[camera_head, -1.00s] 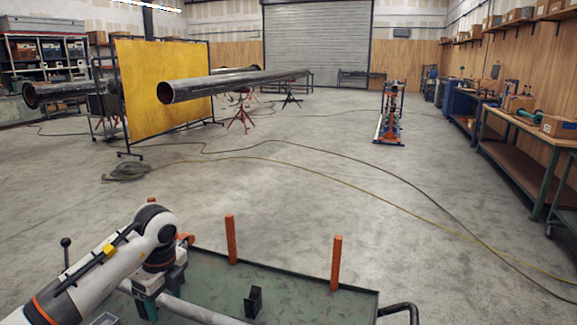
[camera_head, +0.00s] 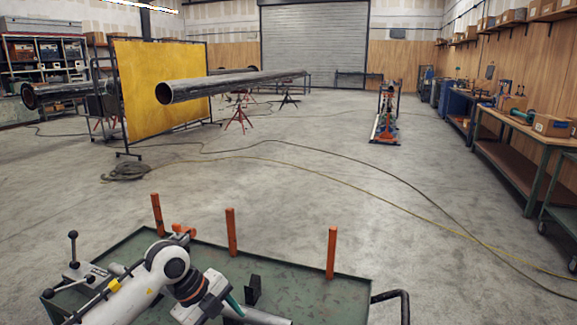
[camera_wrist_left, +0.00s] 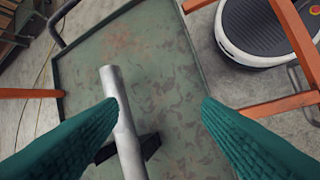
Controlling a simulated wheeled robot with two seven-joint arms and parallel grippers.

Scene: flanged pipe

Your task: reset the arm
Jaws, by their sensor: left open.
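My left gripper (camera_head: 228,302) is low over the green tray cart (camera_head: 320,290) at the bottom of the head view. In the left wrist view its two green ribbed fingers (camera_wrist_left: 158,106) are wide apart. A grey metal pipe (camera_wrist_left: 112,82) shows beyond and between them, nearer the left finger. It crosses a black support (camera_wrist_left: 149,146) on the tray; whether a finger touches it I cannot tell. The pipe's end also shows in the head view (camera_head: 264,317), beside my gripper. My right gripper is not in view.
Orange posts stand on the tray, among them a middle one (camera_head: 231,232) and a right one (camera_head: 331,252). A lever with a black knob (camera_head: 73,249) is at the tray's left. A workbench (camera_head: 527,141) is at right; the floor beyond the tray is largely clear.

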